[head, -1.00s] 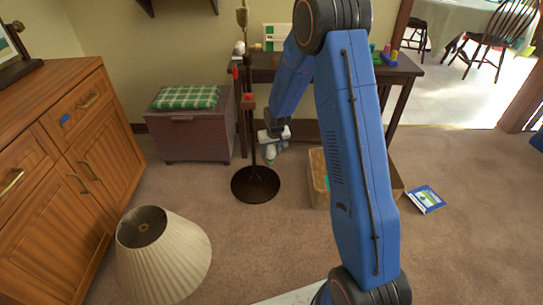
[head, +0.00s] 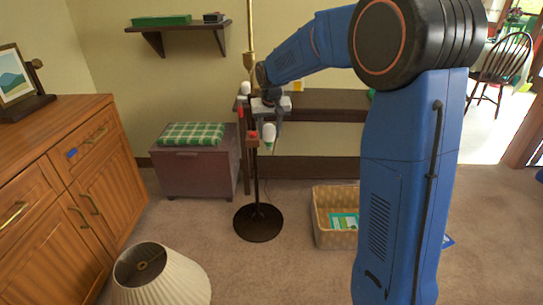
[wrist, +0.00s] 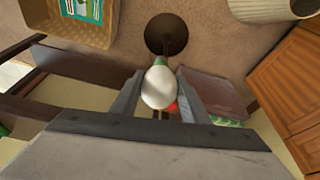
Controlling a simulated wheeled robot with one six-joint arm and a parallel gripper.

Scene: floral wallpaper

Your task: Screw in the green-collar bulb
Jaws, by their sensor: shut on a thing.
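The bulb (head: 269,131) is white with a green collar (head: 268,146) at its lower end. My gripper (head: 268,112) is shut on it and holds it collar down, just right of the floor lamp's pole. In the wrist view the white glass (wrist: 159,90) sits between my two fingers (wrist: 160,98), with the green collar (wrist: 160,62) on the far side. The floor lamp has a dark round base (head: 258,224), a dark lower pole, a brass upper pole (head: 249,48) and a red part (head: 253,134) left of the bulb. I cannot make out a socket.
A pleated lampshade (head: 172,278) lies on the carpet at lower left. A wicker basket (head: 335,238) with a coloured booklet stands right of the base. A dark table (head: 330,101) is behind the lamp. A chest with a green checked cushion (head: 193,134) and a wooden cabinet (head: 75,215) stand left.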

